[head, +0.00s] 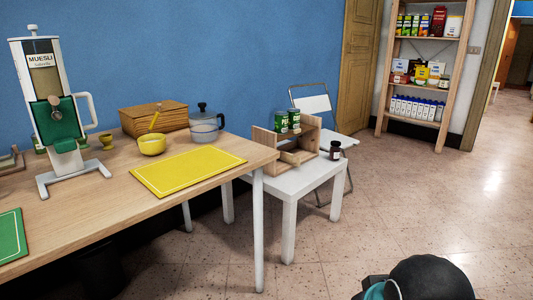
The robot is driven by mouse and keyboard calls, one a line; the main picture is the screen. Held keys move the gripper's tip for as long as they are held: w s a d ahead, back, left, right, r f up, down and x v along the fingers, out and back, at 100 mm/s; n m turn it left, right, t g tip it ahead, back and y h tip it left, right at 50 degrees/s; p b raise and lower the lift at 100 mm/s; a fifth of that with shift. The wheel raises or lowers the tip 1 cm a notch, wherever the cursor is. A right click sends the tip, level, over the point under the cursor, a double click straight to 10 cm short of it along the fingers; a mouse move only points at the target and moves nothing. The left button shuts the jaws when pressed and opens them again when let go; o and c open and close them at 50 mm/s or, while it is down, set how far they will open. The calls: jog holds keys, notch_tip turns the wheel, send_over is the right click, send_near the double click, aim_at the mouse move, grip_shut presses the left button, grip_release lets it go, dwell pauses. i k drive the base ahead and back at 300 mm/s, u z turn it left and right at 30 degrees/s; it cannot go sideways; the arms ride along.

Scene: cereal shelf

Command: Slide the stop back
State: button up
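I cannot single out the stop for certain. A muesli dispenser (43,75) stands upright at the left of the wooden table, with a green lower front (57,120), a dark knob-like part and a round metal piece on it. A small wooden rack (263,138) on the low white table holds two green cans (281,122), with a wooden piece low in its front. Whether either holds the stop is too small to tell. My gripper is not in view; only a dark rounded part of my arm shows at the bottom right.
The wooden table (110,208) carries a yellow mat (188,171), yellow bowl (152,145), pot (207,127), wooden box (152,114) and green mat (12,236). A dark jar (335,151) stands on the white table (290,183). A folding chair (313,104) is behind. Floor ahead right is clear before shelves (433,43).

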aim_at(288, 158)
jog(key=i, duration=0.45)
jog(key=z, duration=0.55)
jog(key=i, duration=1.7)
jog(key=u, duration=0.35)
